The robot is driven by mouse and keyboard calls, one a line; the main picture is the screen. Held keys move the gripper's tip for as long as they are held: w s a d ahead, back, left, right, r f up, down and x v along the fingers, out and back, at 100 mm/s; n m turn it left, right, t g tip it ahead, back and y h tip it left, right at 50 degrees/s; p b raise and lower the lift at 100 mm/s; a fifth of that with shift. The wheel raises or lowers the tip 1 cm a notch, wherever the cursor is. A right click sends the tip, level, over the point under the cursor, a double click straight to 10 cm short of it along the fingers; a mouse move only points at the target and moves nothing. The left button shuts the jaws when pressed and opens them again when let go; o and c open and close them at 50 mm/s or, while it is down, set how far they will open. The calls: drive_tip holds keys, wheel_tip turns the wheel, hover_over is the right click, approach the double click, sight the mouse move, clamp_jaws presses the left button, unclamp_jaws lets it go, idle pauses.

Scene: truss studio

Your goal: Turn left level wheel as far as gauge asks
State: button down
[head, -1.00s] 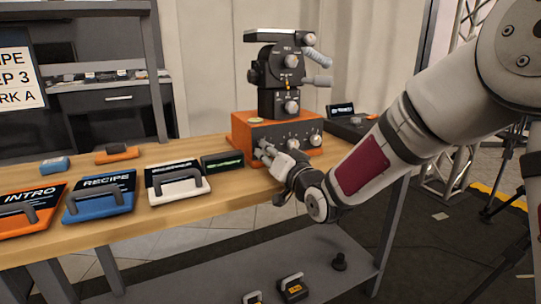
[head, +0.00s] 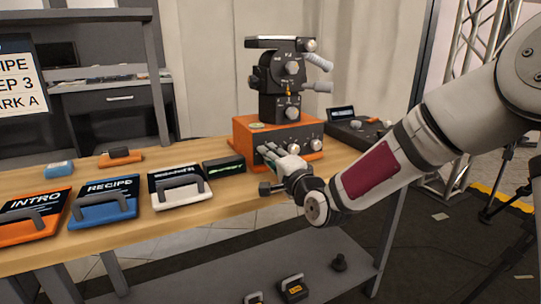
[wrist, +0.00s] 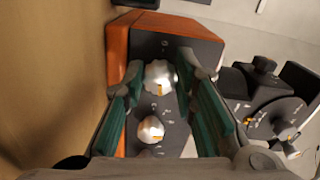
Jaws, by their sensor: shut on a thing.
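The orange box (head: 244,144) with a dark front panel stands at the table's right end and carries a black tilting head (head: 280,78). In the wrist view, a ridged silver left wheel (wrist: 159,75) with an orange mark lies between the teal pads of my gripper (wrist: 160,82). My gripper is shut on this wheel. It also shows in the head view (head: 266,152), where it hides the wheel. A second silver knob (wrist: 150,128) sits beside it. A small black display (head: 223,166) with green markings stands left of the box; its reading is too small to make out.
Orange, blue and white handled cases (head: 180,190) line the table front to the left. A black console (head: 352,130) stands right of the box. A sign (head: 20,85) hangs at far left. A lower shelf (head: 230,275) holds small items.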

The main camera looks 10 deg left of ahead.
drive_tip(key=shift+m, duration=0.8)
drive_tip(key=shift+p, duration=0.3)
drive_tip(key=c, duration=1.3)
unclamp_jaws()
